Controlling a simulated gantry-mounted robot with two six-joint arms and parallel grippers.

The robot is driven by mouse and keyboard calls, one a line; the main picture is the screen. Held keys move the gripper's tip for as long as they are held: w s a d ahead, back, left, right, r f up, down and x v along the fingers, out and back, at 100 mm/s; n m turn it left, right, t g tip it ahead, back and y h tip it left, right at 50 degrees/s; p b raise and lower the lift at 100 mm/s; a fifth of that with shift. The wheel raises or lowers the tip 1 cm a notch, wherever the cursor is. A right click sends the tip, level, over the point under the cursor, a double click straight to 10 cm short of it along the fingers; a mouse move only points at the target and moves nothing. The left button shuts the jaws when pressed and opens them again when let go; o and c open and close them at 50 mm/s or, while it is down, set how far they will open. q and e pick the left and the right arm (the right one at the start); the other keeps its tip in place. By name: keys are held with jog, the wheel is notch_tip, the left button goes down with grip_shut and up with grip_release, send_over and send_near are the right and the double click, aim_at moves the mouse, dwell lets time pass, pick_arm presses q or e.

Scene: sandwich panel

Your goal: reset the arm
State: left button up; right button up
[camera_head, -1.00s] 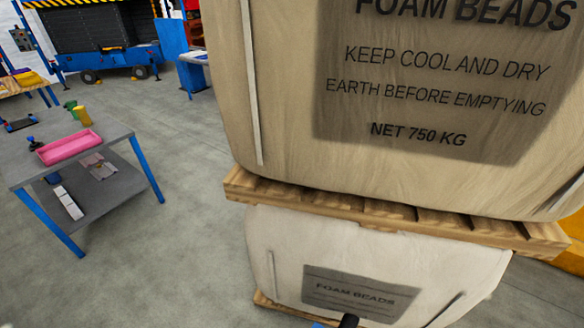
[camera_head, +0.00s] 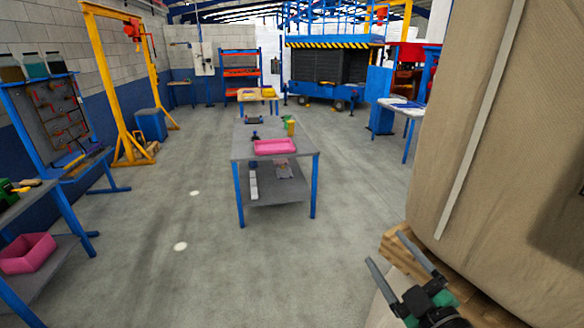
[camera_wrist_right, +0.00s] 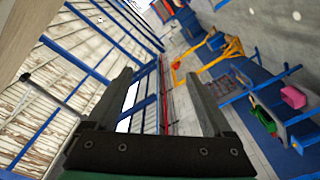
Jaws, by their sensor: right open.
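My right gripper (camera_head: 383,246) is at the lower right of the head view, in front of a wooden pallet and a large beige bag. Its two dark fingers are apart, with nothing between them. The right wrist view also shows the open fingers (camera_wrist_right: 158,75) with a clear gap between them. My left gripper is in neither view now.
The beige bag (camera_head: 490,150) on its wooden pallet (camera_head: 470,296) fills the right side close by. A grey table (camera_head: 243,146) with a pink tray (camera_head: 274,146) stands mid-floor. A yellow gantry frame (camera_head: 108,70) stands at left. Open floor lies around the table.

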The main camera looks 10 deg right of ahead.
jog(key=s+a+r+t+y, duration=0.1)
jog(key=s+a+r+t, duration=0.15)
jog(key=r, duration=0.55)
jog(key=s+a+r+t+y, duration=0.1)
jog(key=a+r, duration=0.2)
jog(key=r, duration=0.4)
jog(key=s+r+m+t+h, duration=0.3)
jog(key=s+r+m+t, duration=0.45)
jog(key=s+r, duration=0.7)
notch_tip(320, 180, up, 23)
jog(key=w+m+g+p, duration=0.1)
jog(key=m+p, duration=0.1)
jog(key=p, duration=2)
jog(key=shift+w+d+m+g+y, duration=0.3)
jog(key=shift+w+d+m+y, duration=0.05)
jog(key=shift+d+y, duration=0.1)
jog(key=shift+h, duration=0.35)
